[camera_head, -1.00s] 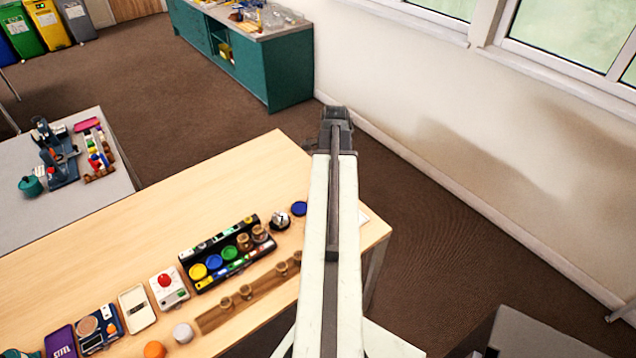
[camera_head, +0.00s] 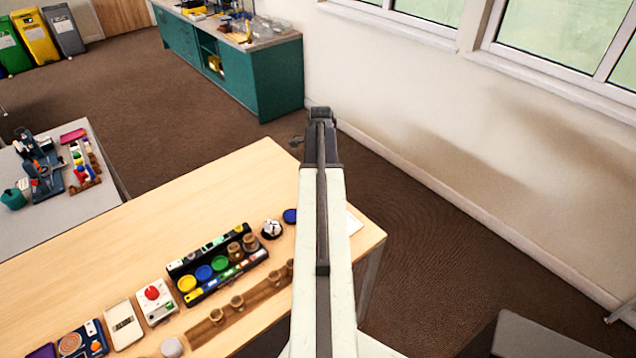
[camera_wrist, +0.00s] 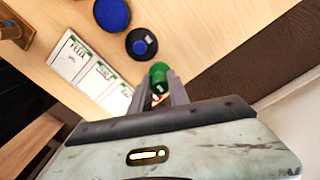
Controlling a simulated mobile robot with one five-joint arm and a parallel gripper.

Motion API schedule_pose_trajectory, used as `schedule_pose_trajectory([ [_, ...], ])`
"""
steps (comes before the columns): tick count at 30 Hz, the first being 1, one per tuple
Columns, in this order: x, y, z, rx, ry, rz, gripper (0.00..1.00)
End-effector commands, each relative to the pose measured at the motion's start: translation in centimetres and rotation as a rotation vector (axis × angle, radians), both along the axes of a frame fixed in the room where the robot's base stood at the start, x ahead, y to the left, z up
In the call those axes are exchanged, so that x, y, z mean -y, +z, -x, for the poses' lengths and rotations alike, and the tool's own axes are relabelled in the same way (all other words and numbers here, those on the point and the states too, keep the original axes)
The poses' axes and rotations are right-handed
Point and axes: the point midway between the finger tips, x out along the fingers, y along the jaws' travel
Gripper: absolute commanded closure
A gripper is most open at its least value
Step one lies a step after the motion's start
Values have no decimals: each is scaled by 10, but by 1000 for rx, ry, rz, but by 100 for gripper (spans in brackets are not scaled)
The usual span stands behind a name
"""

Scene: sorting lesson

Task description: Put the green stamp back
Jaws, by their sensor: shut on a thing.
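The green stamp (camera_wrist: 159,73) is between the fingers of my gripper (camera_wrist: 161,88) in the wrist view, its rounded green end showing beyond them. My gripper is shut on it, above the light wooden table. In the head view my gripper (camera_head: 322,113) is at the far end of my arm, past the table's back edge in the picture; the stamp is hidden there. A long wooden rack (camera_head: 257,298) with several round wooden pieces lies in front of the black tray (camera_head: 176,268) of coloured pads. My arm covers the rack's right end.
In the wrist view, a blue disc (camera_wrist: 112,13), a dark round pad (camera_wrist: 141,44) and white cards (camera_wrist: 68,60) lie near the stamp. A red-buttoned box (camera_head: 156,301) stands left of the tray. The table's back part (camera_head: 215,195) is clear.

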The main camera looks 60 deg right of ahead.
Motion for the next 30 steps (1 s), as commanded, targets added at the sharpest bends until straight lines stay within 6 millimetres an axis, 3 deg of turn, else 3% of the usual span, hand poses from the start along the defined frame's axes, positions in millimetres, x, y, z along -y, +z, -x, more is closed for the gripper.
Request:
schedule_pose_trajectory([
  [1, 12, -2, -8, 0, 0, 0, 100],
  [4, 23, -3, -16, 0, 0, 0, 100],
  [14, 37, -4, -25, 0, 2, 0, 100],
  [20, 34, -43, -24, 0, 2, 0, 100],
  [30, 34, -42, -25, 0, 3, 0, 100],
])
